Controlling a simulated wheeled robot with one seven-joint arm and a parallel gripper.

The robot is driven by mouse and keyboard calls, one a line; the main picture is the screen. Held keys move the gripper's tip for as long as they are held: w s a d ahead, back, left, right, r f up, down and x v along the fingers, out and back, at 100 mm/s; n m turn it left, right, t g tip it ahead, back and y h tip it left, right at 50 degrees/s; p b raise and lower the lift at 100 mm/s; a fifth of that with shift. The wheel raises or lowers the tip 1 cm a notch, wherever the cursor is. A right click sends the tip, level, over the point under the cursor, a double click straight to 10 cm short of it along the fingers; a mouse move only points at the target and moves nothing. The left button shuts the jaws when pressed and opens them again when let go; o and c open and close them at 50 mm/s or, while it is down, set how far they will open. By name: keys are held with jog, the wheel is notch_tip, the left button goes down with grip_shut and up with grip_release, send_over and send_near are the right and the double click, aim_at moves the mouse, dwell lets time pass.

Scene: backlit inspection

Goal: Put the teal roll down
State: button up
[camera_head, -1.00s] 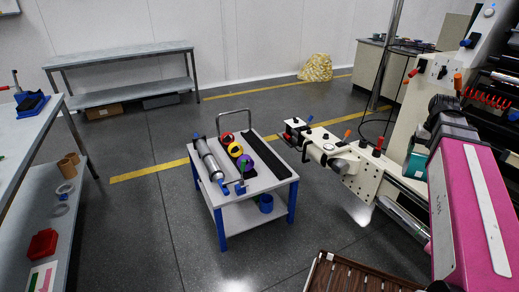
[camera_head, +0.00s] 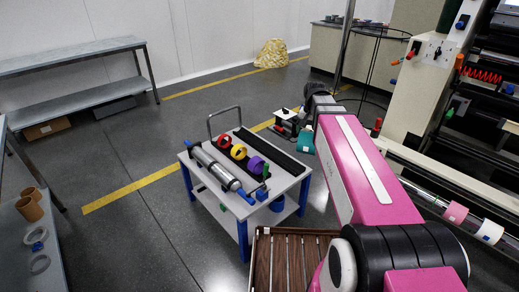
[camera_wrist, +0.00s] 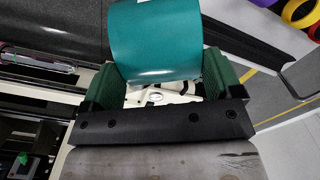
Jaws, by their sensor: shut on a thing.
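The teal roll (camera_head: 307,141) shows below the end of my pink arm in the head view, just beyond the right edge of the cart (camera_head: 208,176). It is a wide teal cylinder, and it fills the top middle of the wrist view (camera_wrist: 155,42). My gripper (camera_wrist: 160,82) is shut on it, with a green pad at each side. In the head view my gripper is mostly hidden by the arm. A red roll (camera_head: 224,141), a yellow roll (camera_head: 238,151) and a purple roll (camera_head: 256,165) sit in a row on the cart top.
A silver roller (camera_head: 215,168) lies along the cart's left side and a dark strip (camera_head: 272,152) along its right. A slatted wooden pallet (camera_head: 290,260) is on the floor in front. A machine (camera_head: 435,75) stands at the right. Open floor lies left of the cart.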

jog(key=a+f+m, duration=0.3)
jog(key=a+f, duration=0.3)
jog(key=f, duration=0.4)
jog(key=w+d+f, duration=0.5)
jog(key=w+f, duration=0.5)
jog(key=w, duration=0.1)
jog(key=shift+f+m, duration=0.3)
jog(key=shift+f, duration=0.05)
jog(key=shift+w+d+f, duration=0.1)
jog(key=shift+f, duration=0.1)
jog(key=shift+c, duration=0.7)
jog(key=o, duration=0.9)
jog(key=shift+r, duration=0.1)
